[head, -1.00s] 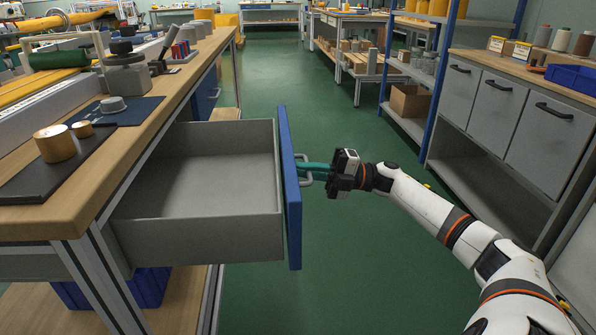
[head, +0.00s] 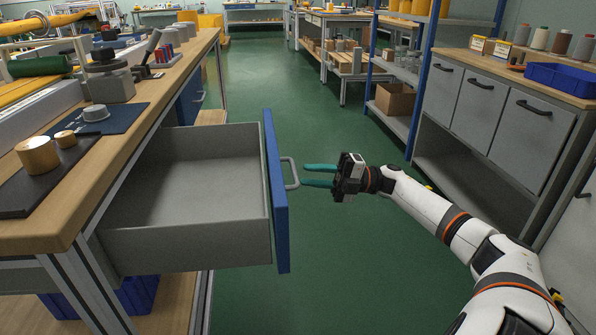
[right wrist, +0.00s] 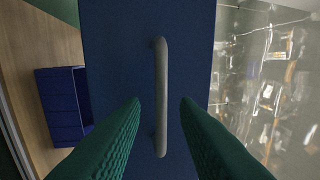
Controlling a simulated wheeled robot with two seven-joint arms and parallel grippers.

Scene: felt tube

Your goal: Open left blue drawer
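The left blue drawer (head: 275,195) is pulled far out of the workbench, and its grey inside is empty. Its grey handle (head: 291,173) sticks out from the blue front toward the right. My right gripper (head: 304,175) is just right of the handle, with its green fingers apart and nothing between them. In the right wrist view the handle (right wrist: 160,95) stands ahead of the two open fingers (right wrist: 160,125), against the blue drawer front (right wrist: 120,60). My left gripper is not in view.
The wooden workbench (head: 150,105) on the left carries a dark mat, brass cylinders and tools. A second blue drawer (head: 190,100) farther back is shut. Grey cabinets (head: 485,105) stand at the right. The green aisle floor (head: 290,90) between is clear.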

